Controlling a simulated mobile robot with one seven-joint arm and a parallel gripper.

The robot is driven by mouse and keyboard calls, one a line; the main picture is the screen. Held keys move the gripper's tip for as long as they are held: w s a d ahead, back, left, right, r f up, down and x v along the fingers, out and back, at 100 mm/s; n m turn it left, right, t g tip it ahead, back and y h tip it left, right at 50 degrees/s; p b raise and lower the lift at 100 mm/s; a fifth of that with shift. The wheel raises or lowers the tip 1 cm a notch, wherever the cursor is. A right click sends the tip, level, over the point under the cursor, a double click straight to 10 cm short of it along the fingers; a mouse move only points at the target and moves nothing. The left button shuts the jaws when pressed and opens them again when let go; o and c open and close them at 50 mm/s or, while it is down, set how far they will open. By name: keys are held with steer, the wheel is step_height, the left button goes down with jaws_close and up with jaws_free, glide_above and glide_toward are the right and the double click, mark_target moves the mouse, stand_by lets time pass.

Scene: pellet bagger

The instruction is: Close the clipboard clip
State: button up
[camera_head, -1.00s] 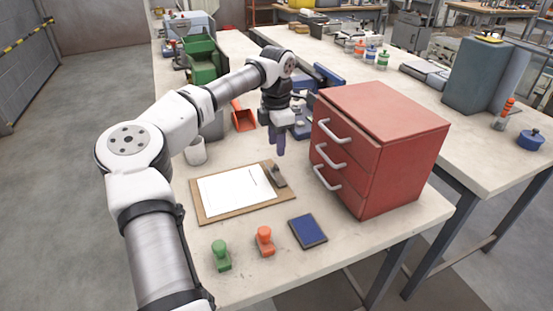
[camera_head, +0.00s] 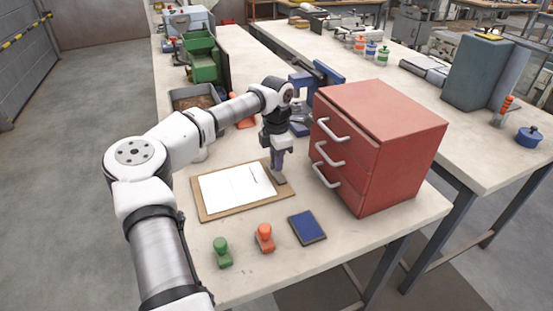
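The clipboard (camera_head: 208,212) lies flat on the workbench with white paper (camera_head: 235,190) on it. Its grey clip (camera_head: 279,179) is at the right end and looks low, close to the board. My gripper (camera_head: 277,167) points down right above the clip, its fingers at or touching the clip's upper part. The fingers look close together, but they are small and partly overlap the clip, so I cannot tell whether they are shut or hold anything.
A red drawer cabinet (camera_head: 400,140) with grey handles stands close to the right of my gripper. A blue pad (camera_head: 307,228), an orange stamp (camera_head: 264,238) and a green stamp (camera_head: 222,252) are in front of the clipboard. A grey bin (camera_head: 180,98) and blue vise (camera_head: 318,75) stand behind.

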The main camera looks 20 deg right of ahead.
mark_target(261, 178)
jaws_close()
steer(key=shift+a+f+b, duration=0.1)
steer(key=shift+b, duration=0.2)
steer(key=h+b, duration=0.2)
steer(key=a+h+b, duration=0.1)
steer(key=b, duration=0.1)
steer(key=a+f+h+b, duration=0.1)
steer(key=h+b, duration=0.1)
steer(key=shift+a+h, duration=0.25)
steer(key=shift+h, duration=0.05)
steer(key=h+b, duration=0.1)
steer(key=b, duration=0.1)
steer(key=a+h+b, duration=0.1)
steer(key=h+b, duration=0.1)
steer(key=b, duration=0.1)
steer(key=f+h+b, duration=0.1)
steer(key=b, duration=0.1)
steer(key=shift+s+a+h, duration=0.1)
steer(key=shift+a+h, duration=0.2)
steer(key=shift+h, duration=0.1)
steer(key=shift+a+h+b, duration=0.25)
steer(key=shift+h+b, duration=0.65)
steer(key=shift+b, duration=0.45)
steer(key=shift+r, duration=0.1)
steer(key=o, duration=0.6)
jaws_free()
